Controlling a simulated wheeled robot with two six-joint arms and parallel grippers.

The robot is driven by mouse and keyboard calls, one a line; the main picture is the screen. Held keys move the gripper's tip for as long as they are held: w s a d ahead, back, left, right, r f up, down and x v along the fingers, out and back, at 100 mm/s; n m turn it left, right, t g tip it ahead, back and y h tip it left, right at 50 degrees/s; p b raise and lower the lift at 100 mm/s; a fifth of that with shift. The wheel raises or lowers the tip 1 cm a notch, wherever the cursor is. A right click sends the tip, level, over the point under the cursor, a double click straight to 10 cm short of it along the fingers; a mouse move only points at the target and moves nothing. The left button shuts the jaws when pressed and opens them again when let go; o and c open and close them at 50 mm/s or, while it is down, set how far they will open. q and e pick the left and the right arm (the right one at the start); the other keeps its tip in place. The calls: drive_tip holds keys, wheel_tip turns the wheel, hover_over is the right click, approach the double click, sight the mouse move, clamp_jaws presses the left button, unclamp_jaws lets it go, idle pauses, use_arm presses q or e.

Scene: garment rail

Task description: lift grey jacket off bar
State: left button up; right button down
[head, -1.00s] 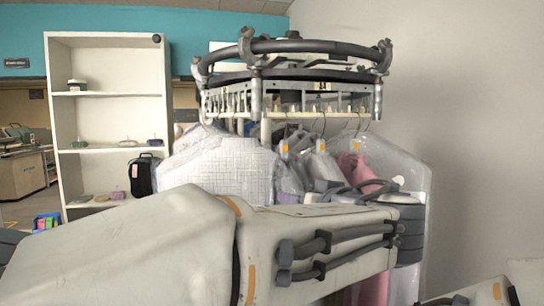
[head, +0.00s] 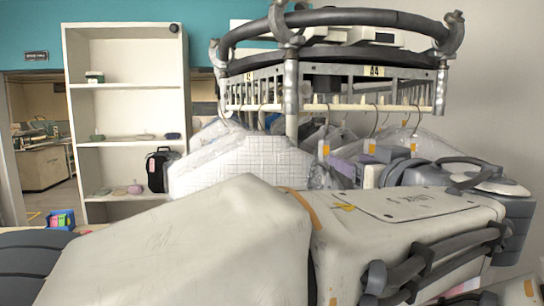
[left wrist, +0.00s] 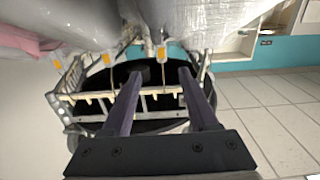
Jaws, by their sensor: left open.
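A grey garment (head: 343,141), which looks like the grey jacket, hangs under clear plastic from the bar (head: 395,107), partly hidden by my left arm. In the left wrist view, seen upside down, grey cloth (left wrist: 100,18) shows at the top. My left gripper (left wrist: 160,74) is open, its two dark fingers reaching toward the bar. A hanger hook with an orange tag (left wrist: 161,53) shows between the fingertips; I cannot tell whether it touches either finger or which garment it carries. In the head view my left arm hides the lower garments. My right gripper is out of view.
A white garment in plastic (head: 240,165) hangs at the left of the rail. Pink cloth (left wrist: 28,40) hangs beyond the grey one in the left wrist view. A round metal frame (head: 340,18) curves above the bar. A white shelf (head: 128,113) stands at left.

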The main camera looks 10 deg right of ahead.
sight(326, 151)
use_arm(q)
drive_tip(key=shift+w+d+r+p, duration=0.15)
drive_tip(key=shift+w+p, duration=0.25)
drive_tip(key=w+p, duration=0.1)
drive_tip(key=w, duration=0.1)
drive_tip(key=w+p, duration=0.4)
drive_tip(key=w, duration=0.1)
drive_tip(key=shift+a+r, duration=0.1)
drive_tip(key=shift+a, duration=0.3)
drive_tip(key=w, duration=0.3)
drive_tip(key=shift+w+f+b, duration=0.1)
drive_tip(key=shift+f+b, duration=0.25)
drive_tip(key=shift+w+r, duration=0.1)
drive_tip(key=shift+w, duration=1.05)
clamp_jaws()
drive_tip(key=shift+r, duration=1.95)
